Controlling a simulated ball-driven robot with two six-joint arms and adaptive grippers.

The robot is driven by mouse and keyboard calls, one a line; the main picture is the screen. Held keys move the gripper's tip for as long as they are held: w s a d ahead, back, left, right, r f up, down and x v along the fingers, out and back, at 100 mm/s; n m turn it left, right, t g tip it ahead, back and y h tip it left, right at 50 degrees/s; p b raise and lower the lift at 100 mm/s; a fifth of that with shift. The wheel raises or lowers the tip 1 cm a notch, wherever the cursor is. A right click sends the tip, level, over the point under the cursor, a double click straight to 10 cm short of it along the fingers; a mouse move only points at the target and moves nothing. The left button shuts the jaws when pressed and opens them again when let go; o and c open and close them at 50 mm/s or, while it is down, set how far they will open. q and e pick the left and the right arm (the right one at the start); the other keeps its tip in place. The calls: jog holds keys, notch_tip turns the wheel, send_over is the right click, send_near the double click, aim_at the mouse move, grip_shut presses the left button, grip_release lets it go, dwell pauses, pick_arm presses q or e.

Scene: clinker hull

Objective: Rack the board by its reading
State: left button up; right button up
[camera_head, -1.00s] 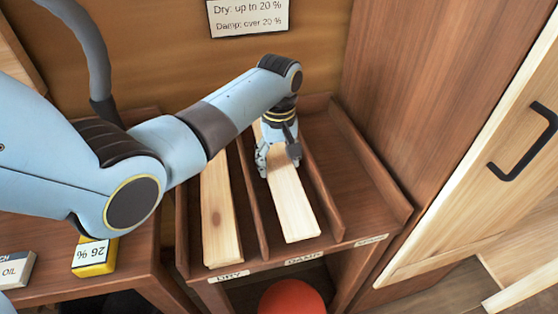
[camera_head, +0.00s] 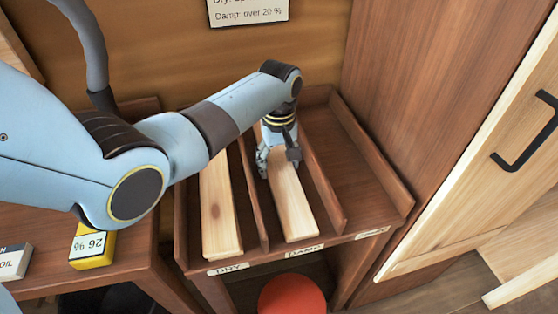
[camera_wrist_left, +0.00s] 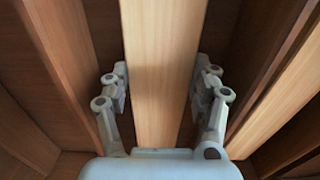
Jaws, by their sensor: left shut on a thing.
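A pale board (camera_head: 291,209) lies lengthwise in the rack's middle compartment, above the label DAMP (camera_head: 304,250). My left gripper (camera_head: 277,165) is over the board's far part. In the left wrist view the board (camera_wrist_left: 161,70) runs between the two fingers of the left gripper (camera_wrist_left: 163,95), which is shut on it. A yellow meter (camera_head: 92,247) on the bench at left reads 26 %. A sign (camera_head: 248,12) on the back wall shows "Damp: over 20 %"; its upper line is cut off. My right gripper is not in view.
Another board (camera_head: 218,210) with a knot lies in the compartment labelled DRY (camera_head: 228,268). The rack's right compartment (camera_head: 350,180) is empty. Low dividers separate the compartments. An oil box (camera_head: 14,262) stands at far left. A red round object (camera_head: 292,295) is below the rack.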

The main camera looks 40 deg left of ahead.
pick_arm(q)
jog(key=shift+f, duration=0.2)
jog(key=o, duration=1.4)
notch_tip(320, 180, up, 12)
